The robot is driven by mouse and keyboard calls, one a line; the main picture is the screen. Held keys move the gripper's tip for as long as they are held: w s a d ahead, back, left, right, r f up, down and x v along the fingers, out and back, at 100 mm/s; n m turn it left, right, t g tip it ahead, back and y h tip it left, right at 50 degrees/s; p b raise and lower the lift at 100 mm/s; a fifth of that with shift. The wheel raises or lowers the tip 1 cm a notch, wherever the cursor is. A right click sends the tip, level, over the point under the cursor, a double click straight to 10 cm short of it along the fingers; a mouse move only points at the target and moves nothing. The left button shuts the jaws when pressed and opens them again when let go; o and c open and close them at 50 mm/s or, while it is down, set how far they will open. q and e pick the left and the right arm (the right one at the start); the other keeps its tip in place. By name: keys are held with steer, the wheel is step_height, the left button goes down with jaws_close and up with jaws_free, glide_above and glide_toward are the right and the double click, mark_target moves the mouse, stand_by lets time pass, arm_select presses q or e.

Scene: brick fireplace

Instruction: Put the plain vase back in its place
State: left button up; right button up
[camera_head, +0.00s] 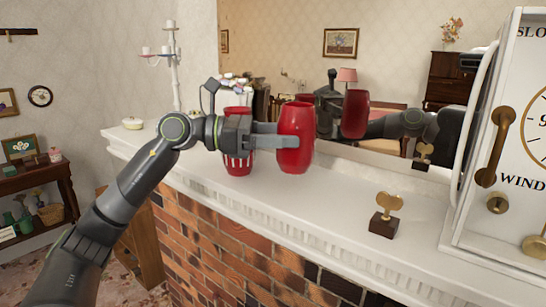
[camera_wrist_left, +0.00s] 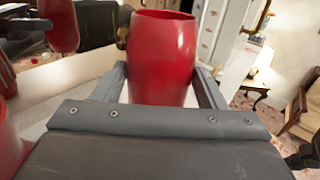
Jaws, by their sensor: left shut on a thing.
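The plain red vase (camera_head: 296,140) is upright between the fingers of my left gripper (camera_head: 285,140), over the white mantel (camera_head: 330,205). The gripper is shut on it, and the left wrist view shows the vase (camera_wrist_left: 162,58) between both fingers of the gripper (camera_wrist_left: 165,95). I cannot tell whether its base touches the mantel. A second red vase, with white stripes (camera_head: 238,165), stands on the mantel to the left, partly hidden by my gripper. My right gripper does not show.
A brass key on a dark block (camera_head: 385,215) stands on the mantel to the right. A large white clock (camera_head: 515,140) stands at the right end. A mirror (camera_head: 400,70) behind reflects my arm and the vase. A small lidded dish (camera_head: 132,122) and white candelabra (camera_head: 168,55) are at left.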

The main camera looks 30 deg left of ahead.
mark_target(278, 161)
arm_select(q)
steer(key=shift+s+a+f, duration=0.2)
steer(key=shift+s+f, duration=0.1)
steer(key=shift+f, duration=0.1)
step_height(278, 161, down, 3)
steer(key=shift+w+d+r, duration=0.1)
steer(key=shift+w, duration=0.05)
steer(key=shift+f+p, duration=0.3)
steer(key=shift+f, duration=0.2)
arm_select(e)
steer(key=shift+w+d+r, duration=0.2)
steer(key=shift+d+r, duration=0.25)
arm_select(q)
steer(key=shift+f+b, duration=0.45)
steer(key=shift+b, duration=0.05)
steer(key=o, duration=0.9)
steer(key=shift+r, duration=0.1)
steer(key=shift+o, duration=0.2)
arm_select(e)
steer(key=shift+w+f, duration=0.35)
